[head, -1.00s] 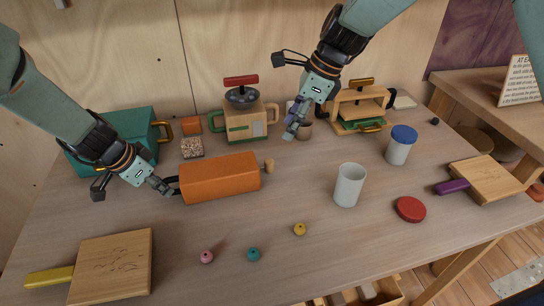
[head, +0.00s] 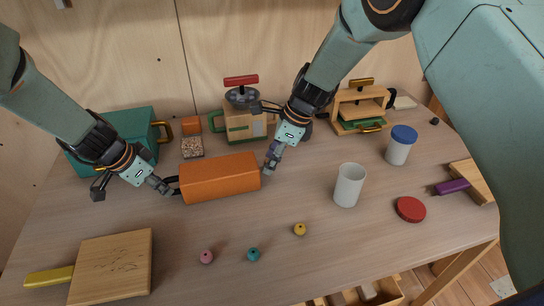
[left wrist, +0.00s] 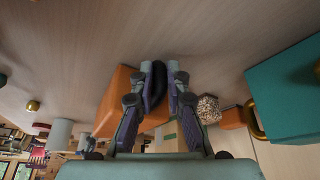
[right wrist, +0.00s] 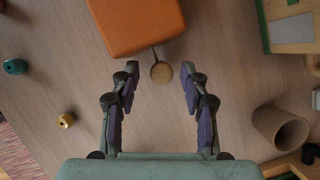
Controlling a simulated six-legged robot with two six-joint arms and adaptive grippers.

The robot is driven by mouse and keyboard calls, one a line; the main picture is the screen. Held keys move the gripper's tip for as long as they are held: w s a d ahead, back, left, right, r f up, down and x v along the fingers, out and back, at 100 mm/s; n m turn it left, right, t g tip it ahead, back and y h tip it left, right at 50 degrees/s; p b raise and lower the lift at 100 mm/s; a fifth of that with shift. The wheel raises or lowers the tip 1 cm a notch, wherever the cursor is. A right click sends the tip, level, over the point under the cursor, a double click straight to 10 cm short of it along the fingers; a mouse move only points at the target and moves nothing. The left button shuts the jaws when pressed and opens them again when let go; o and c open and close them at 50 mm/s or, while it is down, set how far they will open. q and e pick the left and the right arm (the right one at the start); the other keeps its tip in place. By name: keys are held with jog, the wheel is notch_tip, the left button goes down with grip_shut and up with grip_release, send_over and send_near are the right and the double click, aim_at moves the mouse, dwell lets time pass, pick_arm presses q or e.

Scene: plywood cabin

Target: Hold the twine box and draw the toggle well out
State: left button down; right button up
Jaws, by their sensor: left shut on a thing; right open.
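The orange twine box (head: 220,178) lies in the middle of the table. My left gripper (head: 168,188) is shut on the black handle at its left end; the handle (left wrist: 159,80) shows between the fingers in the left wrist view. The round wooden toggle (right wrist: 161,73) hangs by a short cord at the box's other end. My right gripper (right wrist: 160,92) is open, with the toggle between its fingertips but apart from both. In the head view my right gripper (head: 270,164) hides the toggle.
A white cup (head: 348,185), a red lid (head: 410,209) and several small beads, one of them yellow (head: 299,229), lie in front. A wooden board (head: 112,265) lies front left. A teal case (head: 128,128) and a wooden grinder (head: 245,122) stand behind.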

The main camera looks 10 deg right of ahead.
jog(key=shift+c, duration=0.2)
grip_shut()
dwell(0.6)
